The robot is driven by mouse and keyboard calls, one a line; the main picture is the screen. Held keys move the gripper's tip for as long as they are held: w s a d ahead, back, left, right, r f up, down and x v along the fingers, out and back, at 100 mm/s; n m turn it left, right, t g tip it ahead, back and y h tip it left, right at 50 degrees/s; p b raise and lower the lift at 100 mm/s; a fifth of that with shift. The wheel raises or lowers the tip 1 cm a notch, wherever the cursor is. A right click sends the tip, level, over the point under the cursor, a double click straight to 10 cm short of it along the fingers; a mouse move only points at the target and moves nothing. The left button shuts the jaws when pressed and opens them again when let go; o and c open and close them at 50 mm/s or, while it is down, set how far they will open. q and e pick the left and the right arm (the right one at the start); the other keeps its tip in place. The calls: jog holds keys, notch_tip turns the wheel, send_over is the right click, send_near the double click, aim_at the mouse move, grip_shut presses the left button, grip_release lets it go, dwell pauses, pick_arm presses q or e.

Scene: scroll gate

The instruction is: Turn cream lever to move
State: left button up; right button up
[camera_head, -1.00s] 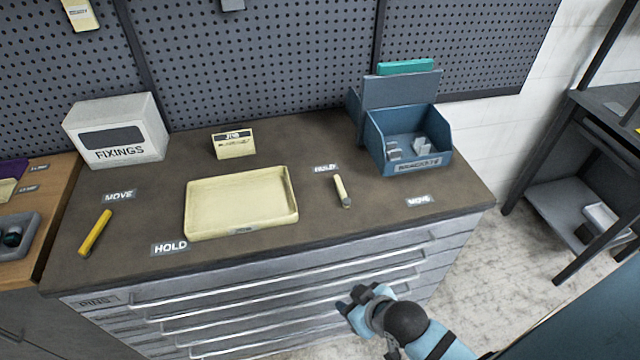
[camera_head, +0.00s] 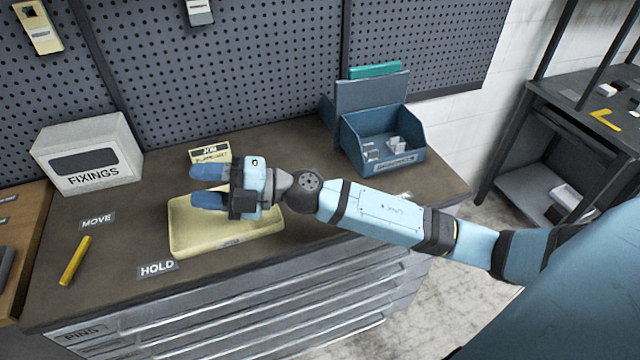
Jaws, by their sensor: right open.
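The cream lever is hidden now, behind my right arm. The right-hand HOLD label is hidden too, and only a sliver of the right-hand MOVE label (camera_head: 405,195) shows past the arm. My right gripper (camera_head: 205,187) is open and empty, its two blue fingers pointing left above the cream tray (camera_head: 240,238). A yellow lever (camera_head: 75,260) lies at the left of the bench top, between a MOVE label (camera_head: 98,219) and a HOLD label (camera_head: 157,268). My left gripper is out of view.
A white FIXINGS box (camera_head: 88,152) stands at the back left. A small cream card (camera_head: 210,152) stands behind the tray. A blue bracket bin (camera_head: 380,140) stands at the back right, just beyond my right arm. A pegboard wall (camera_head: 250,60) rises behind the bench.

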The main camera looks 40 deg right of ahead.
jog(key=w+d+f+n+g+h, duration=0.3)
jog(key=d+f+n+g+h, duration=0.3)
jog(key=f+n+g+h, duration=0.15)
jog(key=w+d+f+m+g+h, duration=0.15)
jog(key=d+h, duration=0.35)
jog(key=d, duration=0.6)
jog(key=w+d+m+h, duration=0.1)
jog(key=w+d+h, duration=0.2)
jog(key=d+h, duration=0.55)
jog(key=f+y, duration=0.1)
jog(key=f, duration=0.3)
jog(key=d+f+p, duration=0.1)
jog(key=f, duration=0.4)
jog(key=d+f+y, duration=0.1)
jog(key=f, duration=0.3)
jog(key=shift+w+d+f+y+p, duration=0.15)
jog(key=shift+f+y+p, duration=0.1)
jog(key=shift+y+p, duration=0.1)
grip_shut()
